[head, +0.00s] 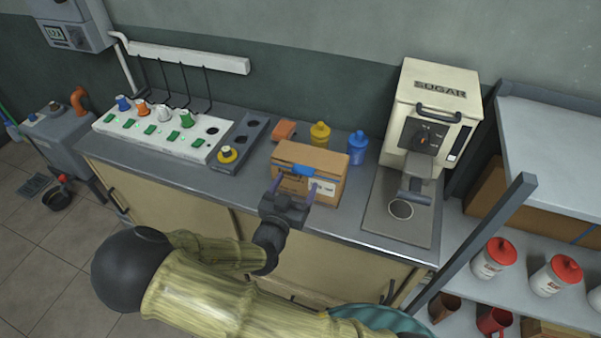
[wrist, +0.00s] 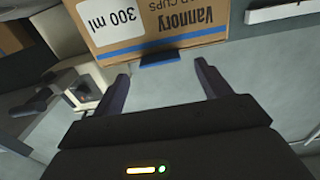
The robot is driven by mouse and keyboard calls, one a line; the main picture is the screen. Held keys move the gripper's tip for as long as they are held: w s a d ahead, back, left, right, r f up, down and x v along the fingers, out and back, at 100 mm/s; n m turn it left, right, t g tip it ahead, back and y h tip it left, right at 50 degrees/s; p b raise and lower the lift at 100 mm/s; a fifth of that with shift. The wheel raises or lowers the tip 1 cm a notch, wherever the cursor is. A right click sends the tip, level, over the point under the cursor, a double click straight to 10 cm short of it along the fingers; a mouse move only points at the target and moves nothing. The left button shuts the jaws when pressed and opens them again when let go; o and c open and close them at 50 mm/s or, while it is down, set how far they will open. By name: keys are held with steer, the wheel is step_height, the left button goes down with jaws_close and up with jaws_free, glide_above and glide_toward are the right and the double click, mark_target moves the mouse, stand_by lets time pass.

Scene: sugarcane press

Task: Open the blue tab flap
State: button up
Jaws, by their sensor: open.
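A brown cardboard box (head: 318,165) stands on the grey counter, with printed text and a white label on its front. A blue tab (head: 302,169) sits at the upper front of the box. In the wrist view the box (wrist: 175,18) shows upside down, with a blue stripe and the blue tab (wrist: 160,57) sticking out from its edge. My gripper (head: 292,191) is in front of the box, and its fingers (wrist: 161,86) are open and empty. The tab lies between and just beyond the fingertips; I see no contact. The inside of the box is hidden.
A yellow bottle (head: 320,135) and a blue bottle (head: 357,148) stand close behind the box, with an orange item (head: 284,130) to the left. A sugar machine (head: 432,115) is to the right. A white panel with knobs (head: 165,133) is to the left.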

mark_target(300, 174)
steer(key=x, duration=0.4)
steer(key=shift+w+p, duration=0.15)
steer(key=shift+p, duration=0.15)
steer(key=c, duration=1.4)
steer(key=shift+r, duration=0.2)
